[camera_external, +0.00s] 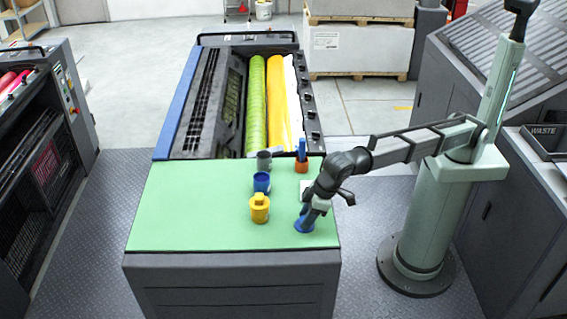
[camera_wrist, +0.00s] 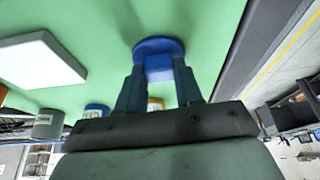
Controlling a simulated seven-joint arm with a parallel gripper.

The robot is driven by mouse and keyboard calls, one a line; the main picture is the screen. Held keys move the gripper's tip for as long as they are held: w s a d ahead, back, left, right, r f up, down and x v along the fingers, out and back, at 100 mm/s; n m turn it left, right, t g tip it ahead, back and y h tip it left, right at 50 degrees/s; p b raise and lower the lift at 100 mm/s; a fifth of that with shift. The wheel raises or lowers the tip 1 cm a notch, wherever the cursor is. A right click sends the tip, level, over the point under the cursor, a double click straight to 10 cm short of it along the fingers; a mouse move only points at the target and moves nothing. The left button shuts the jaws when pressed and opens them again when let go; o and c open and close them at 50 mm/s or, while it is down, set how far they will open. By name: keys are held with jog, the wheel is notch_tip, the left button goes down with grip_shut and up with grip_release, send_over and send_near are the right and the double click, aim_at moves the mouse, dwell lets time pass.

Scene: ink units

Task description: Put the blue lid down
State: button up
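The blue lid (camera_external: 304,226) is at the near right part of the green worktop (camera_external: 190,205), flat against it or just above it; I cannot tell which. In the wrist view the lid (camera_wrist: 158,45) is a round disc with a raised block-like grip. My gripper (camera_external: 311,211) points down over the lid. In the wrist view its two fingers (camera_wrist: 158,72) stand on either side of the lid's grip and appear closed on it. An open blue can (camera_external: 262,183) stands to the left and farther back.
A yellow lidded can (camera_external: 259,210) stands left of my gripper. A grey can (camera_external: 264,160) and an orange can (camera_external: 301,166) with a blue item in it stand farther back. A white block (camera_wrist: 42,60) lies near the lid. The worktop's left side is clear.

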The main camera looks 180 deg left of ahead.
jog(key=o, duration=0.4)
jog(key=shift+o, duration=0.2)
jog(key=v, duration=1.2)
jog(key=shift+r, duration=0.1)
